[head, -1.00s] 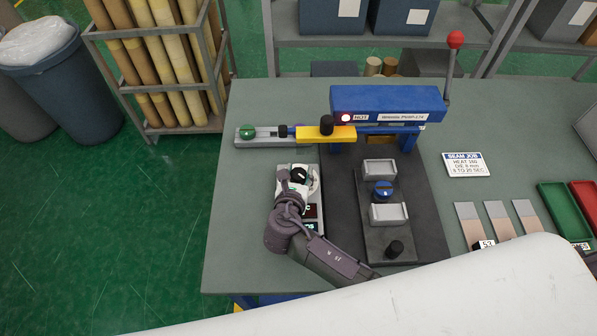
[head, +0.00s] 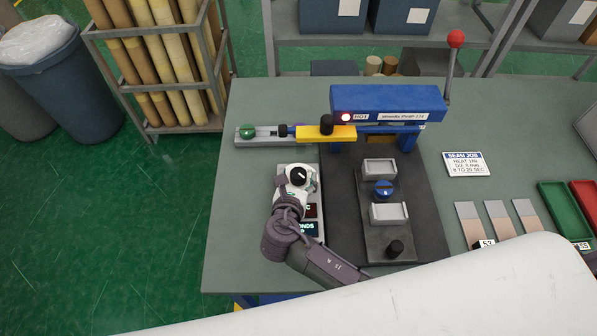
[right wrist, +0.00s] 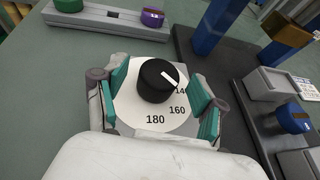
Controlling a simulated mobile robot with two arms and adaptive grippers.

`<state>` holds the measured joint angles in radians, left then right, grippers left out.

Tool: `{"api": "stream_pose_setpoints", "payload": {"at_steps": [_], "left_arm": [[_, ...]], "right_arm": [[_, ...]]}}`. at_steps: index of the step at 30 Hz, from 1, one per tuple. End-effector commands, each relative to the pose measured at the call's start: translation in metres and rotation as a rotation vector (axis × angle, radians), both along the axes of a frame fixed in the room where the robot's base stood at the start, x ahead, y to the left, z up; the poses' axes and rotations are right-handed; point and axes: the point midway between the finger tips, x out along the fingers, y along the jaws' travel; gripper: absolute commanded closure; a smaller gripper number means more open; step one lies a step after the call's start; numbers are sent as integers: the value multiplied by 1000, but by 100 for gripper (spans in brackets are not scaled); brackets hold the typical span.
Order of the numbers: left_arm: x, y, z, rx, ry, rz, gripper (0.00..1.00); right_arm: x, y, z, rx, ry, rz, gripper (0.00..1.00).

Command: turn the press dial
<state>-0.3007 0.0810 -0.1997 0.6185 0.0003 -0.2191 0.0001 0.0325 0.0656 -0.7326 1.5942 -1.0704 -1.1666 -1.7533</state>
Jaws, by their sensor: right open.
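The press dial is a black knob (head: 299,175) with a white pointer line on a round white face on the control box at the table's left part. In the right wrist view the knob (right wrist: 157,82) stands on the face (right wrist: 138,119) marked 160 and 180, with a partly hidden 14- figure near the pointer. My right gripper (head: 294,190) is just on the near side of the knob. In the right wrist view its teal-padded fingers (right wrist: 160,96) are open, one on each side of the knob, with gaps between. My left gripper is not in view.
The blue press (head: 388,104) with a lit red HOT lamp stands behind. A yellow block (head: 326,134) and green-knobbed slide lie left of it. A dark plate with a jig (head: 390,240) is to the right. A sign card (head: 466,164) lies further right.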

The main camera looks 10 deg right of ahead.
Motion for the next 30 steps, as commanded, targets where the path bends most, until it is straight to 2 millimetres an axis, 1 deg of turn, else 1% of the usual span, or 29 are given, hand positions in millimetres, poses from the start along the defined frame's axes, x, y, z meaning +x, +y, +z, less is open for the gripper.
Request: {"api": "stream_pose_setpoints", "payload": {"at_steps": [1,6,12,15,18,30], "left_arm": [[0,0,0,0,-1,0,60],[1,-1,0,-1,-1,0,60],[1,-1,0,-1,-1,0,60],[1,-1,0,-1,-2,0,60],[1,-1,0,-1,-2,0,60],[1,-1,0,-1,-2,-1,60]], "right_arm": [[-10,5,4,4,3,2,30],[-43,19,18,5,3,2,30],[-71,30,31,4,2,1,30],[-79,34,35,2,1,1,30],[-83,35,37,2,1,1,30],[-83,35,38,0,1,0,30]]}}
